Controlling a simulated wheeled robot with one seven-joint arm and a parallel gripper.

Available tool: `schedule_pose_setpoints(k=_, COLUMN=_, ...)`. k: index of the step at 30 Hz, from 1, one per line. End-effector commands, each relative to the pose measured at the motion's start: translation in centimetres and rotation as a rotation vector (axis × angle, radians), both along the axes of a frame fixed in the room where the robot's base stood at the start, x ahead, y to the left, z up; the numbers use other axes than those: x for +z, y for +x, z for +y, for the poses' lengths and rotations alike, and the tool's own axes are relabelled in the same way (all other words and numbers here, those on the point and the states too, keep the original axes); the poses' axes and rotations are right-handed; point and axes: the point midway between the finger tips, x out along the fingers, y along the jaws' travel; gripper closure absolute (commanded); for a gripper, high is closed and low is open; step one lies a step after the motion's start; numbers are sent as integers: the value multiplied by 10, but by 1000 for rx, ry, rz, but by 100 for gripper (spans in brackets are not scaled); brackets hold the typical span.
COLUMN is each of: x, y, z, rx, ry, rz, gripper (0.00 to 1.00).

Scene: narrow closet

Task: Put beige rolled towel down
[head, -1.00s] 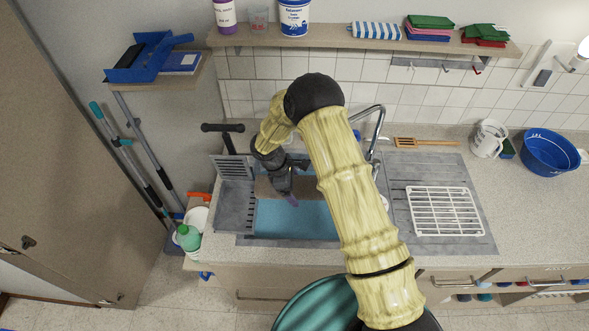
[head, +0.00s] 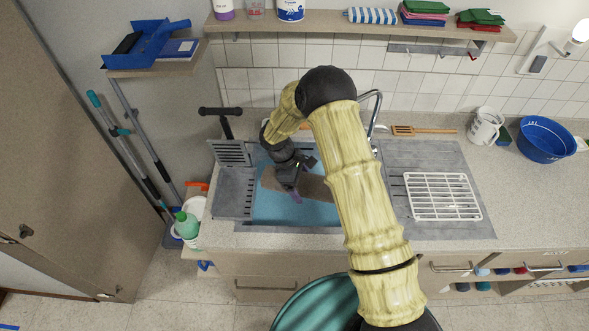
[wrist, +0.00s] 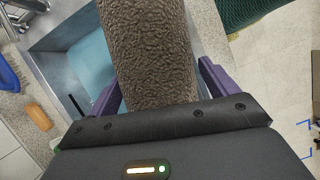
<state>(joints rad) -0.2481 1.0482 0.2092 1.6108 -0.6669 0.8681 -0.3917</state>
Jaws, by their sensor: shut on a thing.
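The rolled towel (wrist: 148,50) looks brownish-grey with a rough, nubbly surface. It fills the upper middle of the wrist view, between the purple fingers of my gripper (wrist: 160,84), which is shut on it. In the head view the towel (head: 314,187) lies across the blue sink basin (head: 295,213), over or inside it, partly hidden behind my gripper (head: 296,194). Whether the towel touches the basin floor cannot be told.
A black tap-like handle (head: 220,112) stands behind the sink's left side. A white rack (head: 442,196) sits on the right drainboard. A green-capped bottle (head: 186,225) stands left of the counter. A white jug (head: 485,127) and blue tub (head: 546,139) stand right.

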Motion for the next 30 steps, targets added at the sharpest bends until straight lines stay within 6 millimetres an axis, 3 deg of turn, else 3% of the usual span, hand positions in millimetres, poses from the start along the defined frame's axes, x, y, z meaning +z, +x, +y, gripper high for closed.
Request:
schedule_pose_setpoints(k=8, x=-20, y=-3, z=-30, rx=-283, ry=0, rz=-3, gripper=58)
schedule_pose_setpoints(k=21, x=-53, y=-22, z=-92, rx=-1021, ry=-1, rz=-2, gripper=58)
schedule_pose_setpoints(k=30, x=-68, y=-34, z=-120, rx=-1481, ry=-1, rz=-2, gripper=58)
